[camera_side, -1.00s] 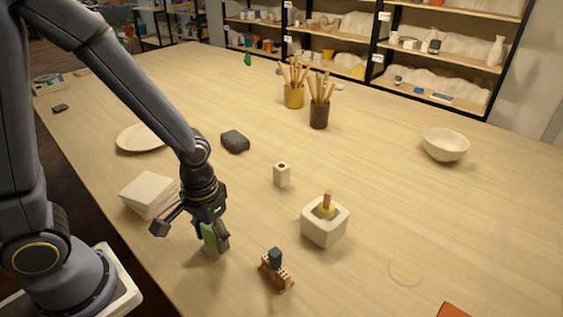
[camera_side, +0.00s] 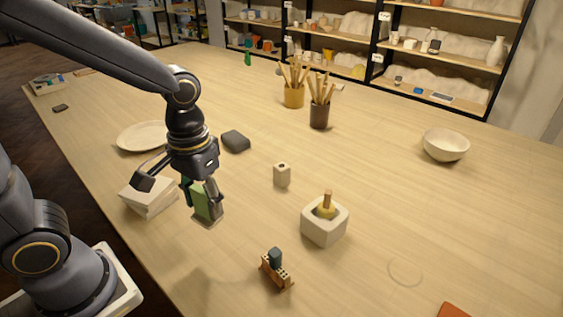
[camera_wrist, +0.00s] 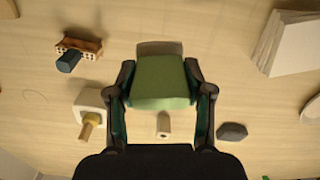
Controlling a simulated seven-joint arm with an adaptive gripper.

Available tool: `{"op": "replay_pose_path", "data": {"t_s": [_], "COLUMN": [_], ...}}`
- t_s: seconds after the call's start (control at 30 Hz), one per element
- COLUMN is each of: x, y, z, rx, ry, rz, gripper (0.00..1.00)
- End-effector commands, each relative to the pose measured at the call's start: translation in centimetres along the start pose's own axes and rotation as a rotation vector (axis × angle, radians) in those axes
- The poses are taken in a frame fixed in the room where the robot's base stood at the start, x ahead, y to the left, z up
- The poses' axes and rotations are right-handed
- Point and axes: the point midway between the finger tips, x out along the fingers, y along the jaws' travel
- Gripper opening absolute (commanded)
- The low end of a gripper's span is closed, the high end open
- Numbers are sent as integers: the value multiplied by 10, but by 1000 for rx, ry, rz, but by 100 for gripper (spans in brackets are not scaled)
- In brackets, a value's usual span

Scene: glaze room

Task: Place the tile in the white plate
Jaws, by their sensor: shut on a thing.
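The green tile (camera_side: 206,199) is held upright between the fingers of my gripper (camera_side: 203,194), raised above the table. In the wrist view the tile (camera_wrist: 160,82) fills the space between the two fingertips (camera_wrist: 160,85). The white plate (camera_side: 138,135) lies flat on the table at the left, behind my gripper and beyond the stack of white tiles. Its right part is close to my arm in the side view. Part of the plate's rim (camera_wrist: 312,108) shows at the right edge of the wrist view.
A stack of white slabs (camera_side: 146,195) stands between my gripper and the table's left edge. The right side is mostly clear.

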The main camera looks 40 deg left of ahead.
Motion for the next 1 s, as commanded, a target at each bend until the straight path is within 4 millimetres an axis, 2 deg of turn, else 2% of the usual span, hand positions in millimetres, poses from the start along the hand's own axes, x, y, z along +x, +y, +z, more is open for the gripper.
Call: {"op": "replay_pose_path", "data": {"t_s": [0.1, 0.17, 0.27, 0.37, 0.47, 0.5, 0.67, 0.8, 0.9, 1.0], "x": [-17, -25, -36, -45, -53, -56, -62, -61, -58, -52], "y": [2, -3, -22, -52, -95, -116, -209, -289, -334, -365], "z": [-18, -32, -60, -88, -114, -122, -140, -133, -119, -103], "rx": [-59, -121, -254, -404, -575, -647, -931, -1142, -1252, -1332], "ry": [5, 4, 3, 3, 3, 2, 1, 0, 0, 0], "rz": [2, 2, 2, 1, 1, 0, -1, 0, 0, 1], "gripper": [13, 13, 13, 13, 13, 13, 13, 13, 13, 13]}}
